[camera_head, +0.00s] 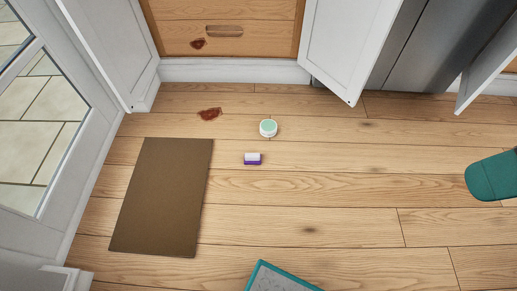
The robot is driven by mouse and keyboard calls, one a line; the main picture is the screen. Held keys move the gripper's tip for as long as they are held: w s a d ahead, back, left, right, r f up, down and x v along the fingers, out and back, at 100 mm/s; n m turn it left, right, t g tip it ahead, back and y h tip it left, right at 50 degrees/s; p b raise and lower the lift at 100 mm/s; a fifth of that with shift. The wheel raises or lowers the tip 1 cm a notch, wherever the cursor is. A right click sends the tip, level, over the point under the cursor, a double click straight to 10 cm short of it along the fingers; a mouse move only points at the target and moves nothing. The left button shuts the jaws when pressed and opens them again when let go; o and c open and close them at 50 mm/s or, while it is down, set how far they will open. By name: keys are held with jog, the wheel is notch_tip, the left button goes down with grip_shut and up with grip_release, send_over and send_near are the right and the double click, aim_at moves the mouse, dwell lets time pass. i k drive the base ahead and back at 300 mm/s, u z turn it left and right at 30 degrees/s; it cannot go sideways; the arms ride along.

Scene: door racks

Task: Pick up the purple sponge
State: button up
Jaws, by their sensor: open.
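The purple sponge (252,159) lies on the wooden floor near the middle of the head view. It is a small block with a pale top and a purple front side. It lies clear of the things around it, and nothing covers it. My gripper does not show in this view.
A round white tub with a pale green top (268,128) stands just behind the sponge. A brown mat (163,197) lies to the left. A reddish-brown stain (210,114) is farther back. Open white doors (348,45) stand at the back. Floor right of the sponge is clear.

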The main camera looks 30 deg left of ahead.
aim_at(254, 158)
jog(key=u, duration=0.3)
jog(key=i, duration=0.75)
jog(key=u, duration=1.1)
jog(key=i, duration=0.5)
jog(key=u, duration=0.55)
